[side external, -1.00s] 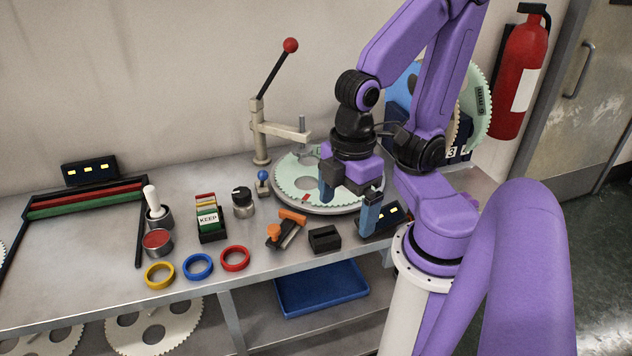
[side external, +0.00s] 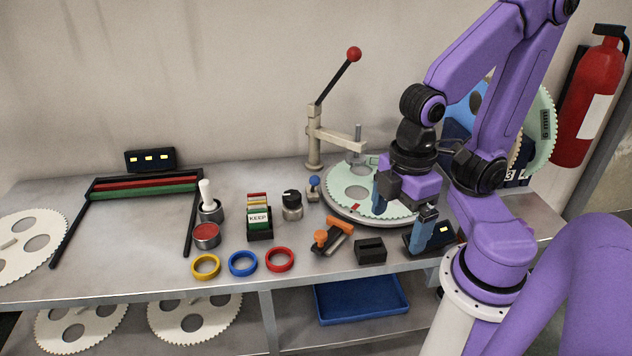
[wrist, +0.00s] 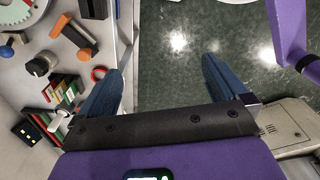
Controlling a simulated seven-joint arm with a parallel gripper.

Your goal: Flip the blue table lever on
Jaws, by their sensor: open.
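The blue table lever (side external: 314,182) is a small blue ball knob on a short grey mount. It stands on the bench in the side external view, left of the toothed disc and in front of the tall clamp post. Whether it is on or off is too small to tell. My gripper (side external: 403,213) is open and empty, above the right part of the bench, to the right of the lever and apart from it.
A red-knobbed clamp handle (side external: 335,78) rises behind the lever. The toothed disc (side external: 345,207) lies beside it. A black dial (side external: 292,205), a KEEP card box (side external: 259,222), an orange-handled clamp (side external: 333,236) and a black block (side external: 370,251) stand nearby.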

